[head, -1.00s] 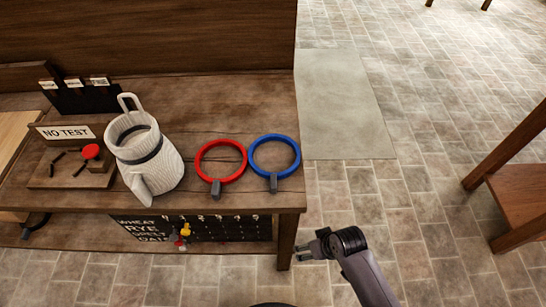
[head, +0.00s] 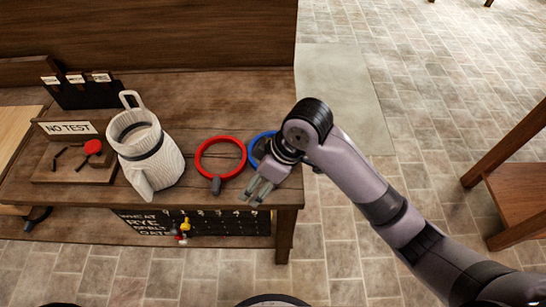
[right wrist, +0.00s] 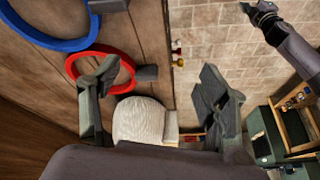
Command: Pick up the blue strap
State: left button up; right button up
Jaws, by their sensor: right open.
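The blue strap (head: 256,143) is a ring lying on the wooden table near its right end. In the head view my right arm hides most of it. My right gripper (head: 255,193) is open and empty, over the table's front right corner, on the near side of the strap. In the right wrist view the blue strap (right wrist: 52,44) shows at the upper left, outside the open fingers (right wrist: 158,90). My left gripper (right wrist: 261,12) shows small at the top right of that view; its finger opening is too small to judge.
A red strap (head: 219,141) lies just left of the blue one, close to a right finger in the wrist view. A pale ribbed jug (head: 150,160) and a NO TEST block with a red button (head: 92,147) stand further left.

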jog(key=w+d+r+n+h, duration=0.4)
jog(key=w+r+h, duration=0.1)
jog(key=w+r, duration=0.25)
jog(key=shift+g, duration=0.4)
jog(key=f, duration=0.3)
jog(key=f+p, duration=0.1)
jog(key=f, duration=0.6)
jog(key=shift+s+a+f+p, duration=0.25)
jog(key=shift+s+f+p, duration=0.05)
jog(key=f, duration=0.1)
jog(key=f+p, duration=0.1)
jog(key=f, duration=0.1)
jog(key=a+f, duration=0.1)
jog(key=shift+s+f, duration=0.25)
jog(key=shift+f, duration=0.5)
jog(key=c, duration=1.3)
